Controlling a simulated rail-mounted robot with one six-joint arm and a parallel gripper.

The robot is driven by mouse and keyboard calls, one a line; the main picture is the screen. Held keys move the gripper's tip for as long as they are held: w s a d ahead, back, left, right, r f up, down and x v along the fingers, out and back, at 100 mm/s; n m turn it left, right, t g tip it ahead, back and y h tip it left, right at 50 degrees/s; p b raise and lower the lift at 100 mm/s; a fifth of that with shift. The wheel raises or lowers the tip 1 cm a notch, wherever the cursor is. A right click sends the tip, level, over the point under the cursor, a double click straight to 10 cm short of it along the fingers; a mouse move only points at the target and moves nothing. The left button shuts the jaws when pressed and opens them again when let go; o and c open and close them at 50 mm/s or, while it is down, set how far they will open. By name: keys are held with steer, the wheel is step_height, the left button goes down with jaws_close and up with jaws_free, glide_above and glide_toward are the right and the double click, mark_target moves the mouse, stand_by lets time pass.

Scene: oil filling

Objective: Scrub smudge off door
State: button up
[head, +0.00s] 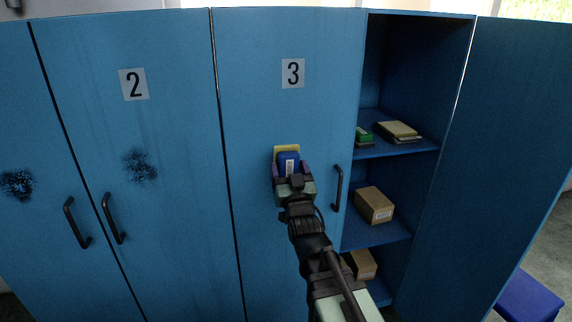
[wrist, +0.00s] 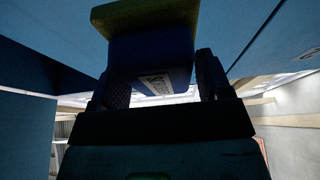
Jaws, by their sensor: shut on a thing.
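My gripper (head: 290,170) is shut on a blue block-like scrubber (head: 289,158) with a yellow-green pad (head: 287,149) on its far side. In the wrist view the scrubber (wrist: 150,65) sits between the two fingers, and its pad (wrist: 145,14) is at the top. The pad is at or very close to door 3 (head: 285,115); I cannot tell whether it touches. No smudge shows on the visible part of door 3; the area behind the pad is hidden. Door 2 (head: 130,210) has a dark smudge (head: 140,166). The door at the far left has another dark smudge (head: 17,184).
Black handles stand out from door 3 (head: 338,187), door 2 (head: 113,218) and the far-left door (head: 76,223). Right of door 3 is an open compartment with shelves (head: 400,148) holding boxes (head: 374,205). Its door (head: 500,140) stands open. A blue object (head: 530,298) is at lower right.

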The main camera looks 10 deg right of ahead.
steer(key=shift+s, duration=0.3)
steer(key=shift+s, duration=1.45)
